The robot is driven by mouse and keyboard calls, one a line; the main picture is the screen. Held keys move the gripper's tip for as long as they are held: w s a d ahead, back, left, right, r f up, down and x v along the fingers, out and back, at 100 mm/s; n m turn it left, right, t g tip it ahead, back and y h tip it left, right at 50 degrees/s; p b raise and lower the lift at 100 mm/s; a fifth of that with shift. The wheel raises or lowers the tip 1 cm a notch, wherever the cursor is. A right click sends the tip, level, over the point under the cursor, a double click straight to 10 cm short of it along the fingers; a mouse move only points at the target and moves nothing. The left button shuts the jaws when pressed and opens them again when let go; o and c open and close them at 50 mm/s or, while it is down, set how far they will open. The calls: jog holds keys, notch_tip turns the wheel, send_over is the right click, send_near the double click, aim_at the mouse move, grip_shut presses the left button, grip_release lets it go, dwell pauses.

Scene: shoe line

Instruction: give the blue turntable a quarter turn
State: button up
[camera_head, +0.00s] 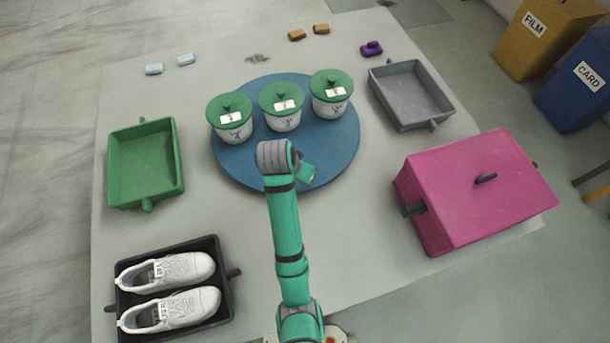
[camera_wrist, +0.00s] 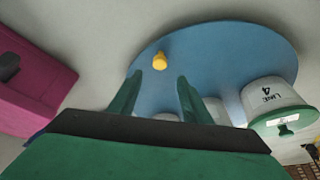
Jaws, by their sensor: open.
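The blue turntable (camera_head: 340,150) is a round disc on the table. Three white pots with green lids (camera_head: 229,118) (camera_head: 281,105) (camera_head: 332,92) stand on its far half. The wrist view shows the blue disc (camera_wrist: 225,55) with a small yellow knob (camera_wrist: 160,61) near its rim. The knob shows just beyond the gap between the fingertips, apart from both. In the head view my arm covers most of the gripper and hides the knob.
A green tray (camera_head: 113,165) is left, and a black tray (camera_head: 226,300) with white shoes (camera_head: 170,308) is front left. A grey tray (camera_head: 446,92) and a pink box (camera_head: 480,205) are right. Small blue, orange and purple pieces lie at the back.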

jog(key=x, duration=1)
jog(key=shift+w+d+f, duration=0.1)
jog(key=shift+w+f, duration=0.05)
jog(key=shift+f, duration=0.15)
jog(key=shift+c, duration=0.5)
grip_shut()
